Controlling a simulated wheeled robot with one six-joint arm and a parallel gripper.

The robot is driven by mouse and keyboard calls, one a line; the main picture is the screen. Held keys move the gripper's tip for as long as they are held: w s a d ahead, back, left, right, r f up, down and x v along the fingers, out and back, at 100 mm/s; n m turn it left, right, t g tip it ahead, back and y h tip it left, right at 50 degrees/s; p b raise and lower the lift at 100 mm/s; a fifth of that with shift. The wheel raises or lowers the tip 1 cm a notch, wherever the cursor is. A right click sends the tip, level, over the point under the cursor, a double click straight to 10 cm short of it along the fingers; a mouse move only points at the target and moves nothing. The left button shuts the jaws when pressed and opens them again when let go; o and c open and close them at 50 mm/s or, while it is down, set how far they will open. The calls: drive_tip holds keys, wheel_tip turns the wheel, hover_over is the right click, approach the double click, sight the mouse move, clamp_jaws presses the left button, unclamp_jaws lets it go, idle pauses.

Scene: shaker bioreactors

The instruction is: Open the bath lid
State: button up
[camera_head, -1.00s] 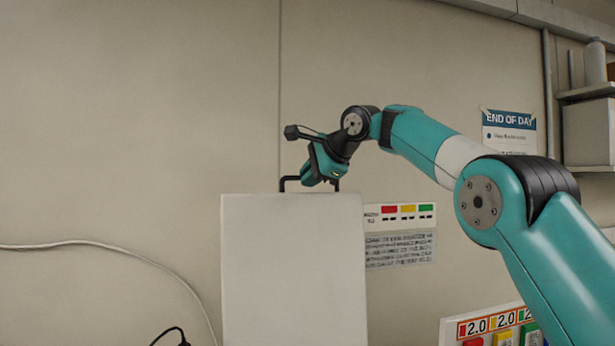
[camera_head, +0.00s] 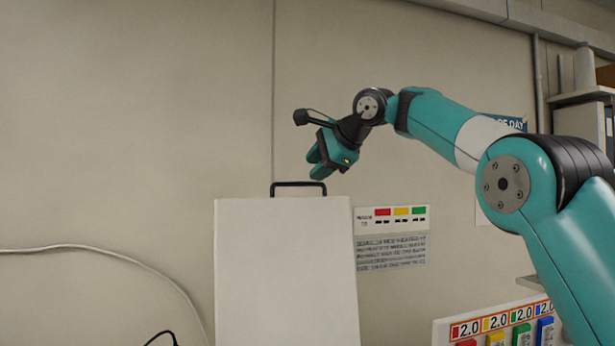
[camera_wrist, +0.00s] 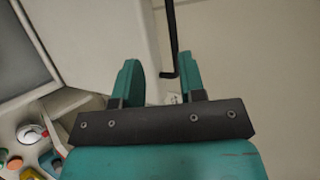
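The bath lid (camera_head: 285,270) is a pale flat panel standing raised, close to upright, in the head view. Its black bar handle (camera_head: 298,185) is on the top edge. The bath below the lid is out of view.
A sign with red, yellow and green blocks (camera_head: 392,238) is on the wall right of the lid. A board with coloured 2.0 labels (camera_head: 500,330) is at lower right. A shelf (camera_head: 585,95) is at upper right. A cable (camera_head: 110,252) hangs on the left wall.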

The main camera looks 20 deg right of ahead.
drive_tip(key=v, duration=0.7)
drive_tip(key=shift+a, duration=0.1)
